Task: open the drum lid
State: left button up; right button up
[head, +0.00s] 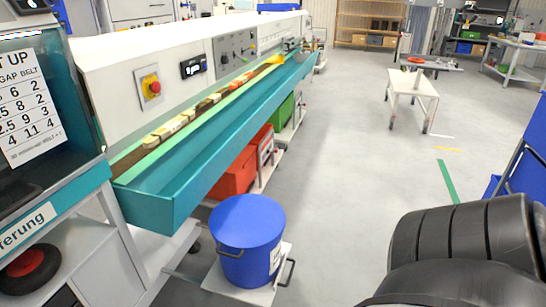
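A blue drum (244,258) stands upright on a low, light-coloured platform at the lower middle of the head view. Its flat blue lid (247,221) lies on top and looks closed. A dark handle (230,254) shows on the drum's front side, and a white label (274,260) is on its right side. Neither of my grippers is in view.
A long teal trough (165,205) on a white machine runs behind the drum. Red bins (234,175) stand beneath it. A white cart (411,92) stands farther back. Grey floor (340,190) is free right of the drum. Large black rounded shapes fill the lower right.

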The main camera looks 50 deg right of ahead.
aim_at(242, 223)
jog(key=z, duration=1.25)
jog(key=k, duration=0.4)
jog(key=z, duration=0.2)
jog(key=i, duration=1.05)
jog(key=u, duration=0.85)
